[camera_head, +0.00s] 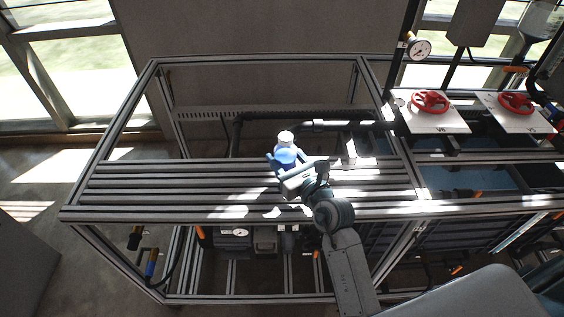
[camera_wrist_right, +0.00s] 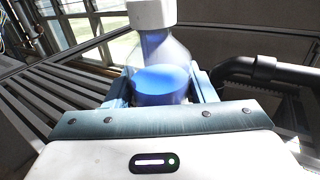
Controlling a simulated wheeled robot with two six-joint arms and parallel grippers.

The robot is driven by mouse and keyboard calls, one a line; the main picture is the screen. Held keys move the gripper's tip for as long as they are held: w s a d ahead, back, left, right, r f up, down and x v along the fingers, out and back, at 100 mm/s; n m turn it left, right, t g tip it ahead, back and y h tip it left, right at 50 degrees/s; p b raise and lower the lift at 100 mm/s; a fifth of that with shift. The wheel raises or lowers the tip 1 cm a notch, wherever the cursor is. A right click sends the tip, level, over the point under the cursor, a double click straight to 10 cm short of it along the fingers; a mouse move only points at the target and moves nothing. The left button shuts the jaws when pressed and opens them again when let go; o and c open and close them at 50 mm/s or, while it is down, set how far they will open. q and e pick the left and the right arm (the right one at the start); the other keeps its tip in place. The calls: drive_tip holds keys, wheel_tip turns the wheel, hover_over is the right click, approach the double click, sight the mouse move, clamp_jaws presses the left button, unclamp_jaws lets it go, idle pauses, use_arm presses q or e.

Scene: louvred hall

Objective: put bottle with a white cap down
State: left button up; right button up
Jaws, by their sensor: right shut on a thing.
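The bottle with a white cap (camera_head: 286,154) is clear, with blue liquid inside, and stands roughly upright at the slatted shelf. My right gripper (camera_head: 284,163) is shut around its lower body. In the right wrist view the bottle (camera_wrist_right: 163,55) rises between the two fingers (camera_wrist_right: 160,92), its cap cut by the top edge. The bottle's base is hidden by my gripper, so I cannot tell whether it touches the slats. My left gripper is not in view.
The slatted shelf (camera_head: 150,185) of a metal frame is bare on both sides of the bottle. A dark pipe (camera_head: 335,125) runs behind it. Red valve wheels (camera_head: 430,102) and a gauge (camera_head: 419,48) are at the right. Frame posts surround the shelf.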

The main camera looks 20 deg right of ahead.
sight(282, 165)
drive_tip(key=shift+w+a, duration=0.15)
drive_tip(key=shift+w, duration=0.25)
wheel_tip(282, 165, down, 2)
drive_tip(key=shift+w+a+f, duration=0.15)
drive_tip(key=shift+f, duration=0.6)
drive_tip(key=shift+f, duration=0.2)
drive_tip(key=o, duration=1.1)
drive_tip(key=shift+r, duration=0.1)
